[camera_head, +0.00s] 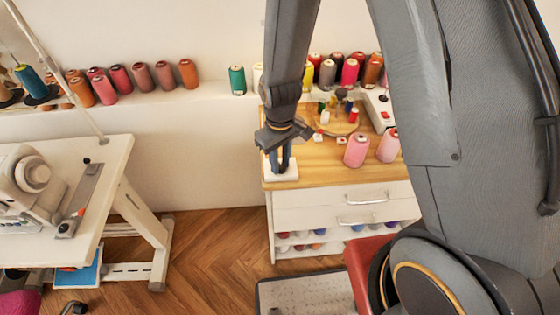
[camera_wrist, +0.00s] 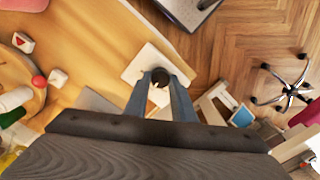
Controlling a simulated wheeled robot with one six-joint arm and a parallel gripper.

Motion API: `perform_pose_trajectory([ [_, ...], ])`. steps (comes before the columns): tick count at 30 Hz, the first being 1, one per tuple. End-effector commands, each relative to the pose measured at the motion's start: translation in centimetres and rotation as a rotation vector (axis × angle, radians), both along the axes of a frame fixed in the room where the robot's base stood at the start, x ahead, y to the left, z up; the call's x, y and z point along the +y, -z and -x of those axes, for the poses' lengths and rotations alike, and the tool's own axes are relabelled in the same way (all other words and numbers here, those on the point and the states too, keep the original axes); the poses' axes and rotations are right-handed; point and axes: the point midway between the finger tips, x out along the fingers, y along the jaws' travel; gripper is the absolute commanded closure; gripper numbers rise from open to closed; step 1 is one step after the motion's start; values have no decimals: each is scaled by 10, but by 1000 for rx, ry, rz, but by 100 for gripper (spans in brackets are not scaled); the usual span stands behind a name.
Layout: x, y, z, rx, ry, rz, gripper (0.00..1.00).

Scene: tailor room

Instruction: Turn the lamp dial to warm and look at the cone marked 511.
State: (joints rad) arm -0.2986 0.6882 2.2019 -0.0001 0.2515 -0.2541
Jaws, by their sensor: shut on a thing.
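My gripper (camera_head: 281,158) points down at the left front corner of the wooden cabinet top (camera_head: 325,172). Its fingers are shut on a small dark-topped knob, the lamp dial (camera_wrist: 160,76), which stands on a white square base (camera_head: 284,175). The base also shows in the wrist view (camera_wrist: 136,67). I cannot read any dial marking. Two pink cones (camera_head: 356,151) (camera_head: 388,146) stand on the cabinet, to the right of my gripper. No number is readable on any cone, so I cannot tell which is 511.
Thread cones line the back ledge, with a green one (camera_head: 237,80) left of my arm. A round wooden tray (camera_head: 340,128) holds small spools. A white box with a red switch (camera_head: 383,112) is behind the pink cones. A sewing table (camera_head: 105,160) stands left, with floor between.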

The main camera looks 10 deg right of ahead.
Motion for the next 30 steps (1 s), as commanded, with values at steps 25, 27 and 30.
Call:
perform_pose_trajectory([
  [25,1,-17,-1,-4,-2,-1,58],
  [27,1,-26,-1,-4,-2,-1,58],
  [30,1,-40,-2,-5,-2,-2,58],
])
